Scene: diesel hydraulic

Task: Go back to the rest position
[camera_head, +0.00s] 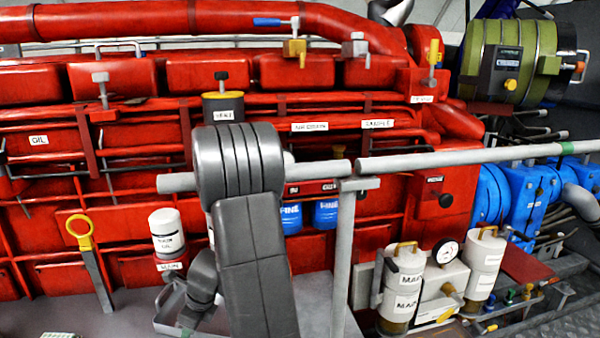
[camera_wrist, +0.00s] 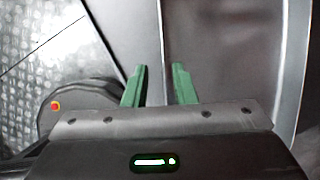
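My gripper shows in the wrist view (camera_wrist: 158,82) with its two green fingers apart and nothing held between them. It points at a grey surface with a vertical seam. In the head view my dark grey arm stands folded in the middle, in front of the red engine (camera_head: 140,110). My wrist hangs low behind the arm's left side, and the gripper there is mostly hidden.
A white oil filter (camera_head: 166,233) stands left of my arm. A grey rail (camera_head: 470,156) crosses to the right. White canisters (camera_head: 405,285) and a gauge (camera_head: 446,251) are at the lower right. Textured metal plate (camera_wrist: 50,50) shows in the wrist view.

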